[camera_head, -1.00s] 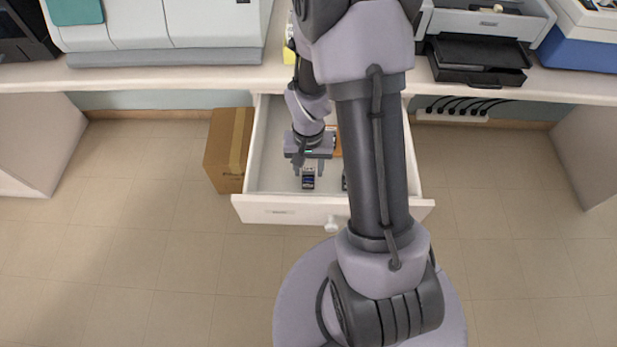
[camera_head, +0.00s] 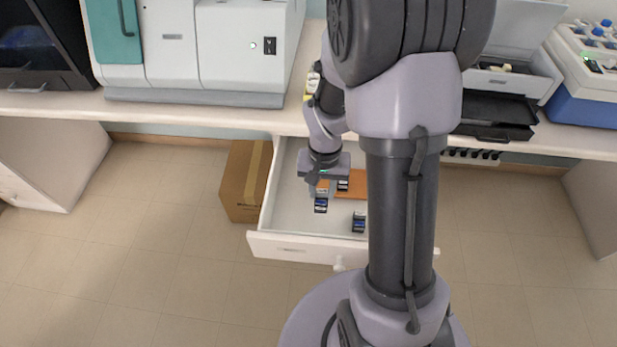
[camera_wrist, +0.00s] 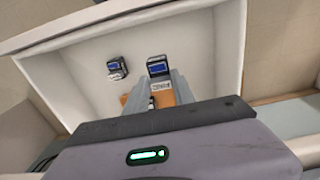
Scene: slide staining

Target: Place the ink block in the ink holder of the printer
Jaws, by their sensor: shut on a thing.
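My gripper (camera_head: 321,194) is shut on a small ink block (camera_head: 320,205), dark with a blue and white label, and holds it over the open drawer. In the wrist view the ink block (camera_wrist: 158,66) sits between the fingertips (camera_wrist: 159,80). The printer (camera_head: 497,95) stands on the counter at the upper right, partly hidden by my arm. It is grey-white with its lid raised and a dark tray in front. Small pale and yellowish parts show in its opening; I cannot make out the ink holder.
The open drawer (camera_head: 292,244) holds another ink block (camera_head: 358,222) and an orange item (camera_head: 352,184) with a further dark block. A cardboard box (camera_head: 238,180) stands left of the drawer. A large white machine (camera_head: 180,60) and a blue-white device (camera_head: 590,105) flank the counter (camera_head: 200,117).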

